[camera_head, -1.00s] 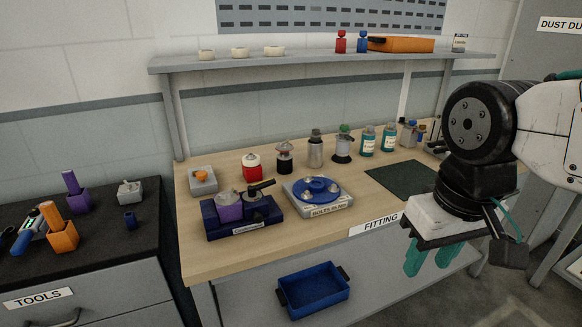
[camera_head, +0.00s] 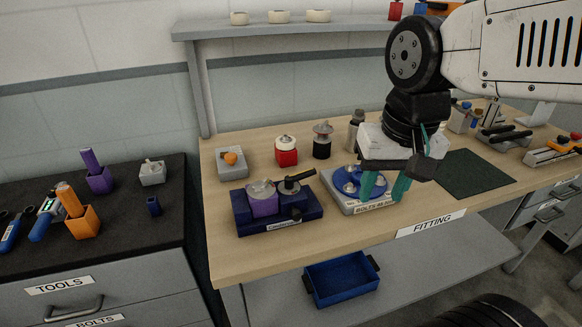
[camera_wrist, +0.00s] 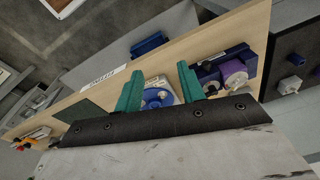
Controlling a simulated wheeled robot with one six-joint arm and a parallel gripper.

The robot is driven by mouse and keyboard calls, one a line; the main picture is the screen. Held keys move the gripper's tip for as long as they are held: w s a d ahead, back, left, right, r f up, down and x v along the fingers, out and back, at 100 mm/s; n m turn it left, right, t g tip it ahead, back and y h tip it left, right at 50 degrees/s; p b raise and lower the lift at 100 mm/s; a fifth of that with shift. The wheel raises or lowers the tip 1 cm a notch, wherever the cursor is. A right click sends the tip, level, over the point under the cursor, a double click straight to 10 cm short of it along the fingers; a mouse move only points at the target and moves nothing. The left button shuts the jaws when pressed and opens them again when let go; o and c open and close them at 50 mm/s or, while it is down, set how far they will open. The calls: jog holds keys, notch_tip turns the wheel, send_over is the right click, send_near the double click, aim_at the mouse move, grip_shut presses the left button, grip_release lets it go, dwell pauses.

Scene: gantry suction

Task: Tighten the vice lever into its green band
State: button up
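The vice (camera_head: 277,213) is a dark blue block near the front left of the wooden bench, with a purple piece (camera_head: 263,203) in it. Its black lever (camera_head: 297,178) sticks up to the right of the purple piece. I cannot make out a green band. The vice also shows in the wrist view (camera_wrist: 210,75), beyond the right-hand finger. My gripper (camera_head: 384,187) has two teal fingers, spread apart and empty. It hangs above the bolts plate, to the right of the vice, not touching the vice. It also shows in the wrist view (camera_wrist: 160,90).
The grey bolts plate with a blue disc (camera_head: 350,203) stands right of the vice. A red pot (camera_head: 286,152) and a black pot (camera_head: 322,141) stand behind. A dark green mat (camera_head: 475,174) lies to the right. A blue bin (camera_head: 341,281) sits below the bench.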

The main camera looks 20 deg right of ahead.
jog(key=w+a+f+m, duration=0.1)
jog(key=w+a+m, duration=0.1)
jog(key=w+m, duration=0.8)
jog(key=m, duration=0.3)
send_near(304, 173)
jog(key=s, duration=0.1)
jog(key=shift+t, duration=0.4)
jog(key=f, duration=0.2)
jog(key=w+f, duration=0.1)
jog(key=f, duration=0.5)
jog(key=shift+w, duration=0.4)
jog(key=shift+w+f, duration=0.1)
jog(key=shift+f, duration=0.25)
grip_shut()
jog(key=shift+d, duration=0.1)
